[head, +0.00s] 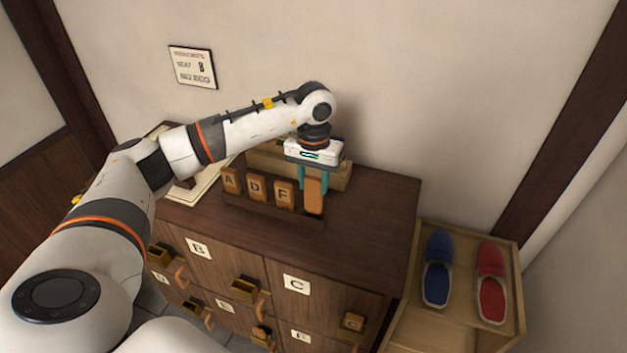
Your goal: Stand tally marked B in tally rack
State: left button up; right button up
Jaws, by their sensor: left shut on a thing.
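The tally rack (274,208) is a dark wooden strip on top of the cabinet. Wooden tallies marked A (231,181), D (255,187) and F (284,195) stand upright in it, left to centre. My left gripper (313,180) points down and its teal fingers are shut on a plain-looking wooden tally (314,198) at the rack's right end. The held tally is upright. No letter shows on its visible side, and I cannot tell whether its foot sits in the rack. My right gripper is not in view.
A light wooden box (340,176) stands behind the rack against the wall. The cabinet (375,225) has lettered doors with small protruding holders. A shoe shelf (462,317) with blue and red slippers is at right. A wall sign (192,67) hangs at left. The cabinet top's right side is clear.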

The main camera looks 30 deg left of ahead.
pick_arm(q)
jog(key=shift+f+b, duration=0.2)
jog(key=shift+b, duration=0.15)
dwell(0.3)
dwell(0.4)
jog(key=shift+f, duration=0.1)
jog(key=shift+f+b, duration=0.65)
jog(key=shift+b, duration=0.1)
jog(key=shift+f, duration=0.1)
dwell(0.8)
jog(key=shift+b, duration=0.3)
jog(key=shift+f+b, duration=0.5)
jog(key=shift+b, duration=0.05)
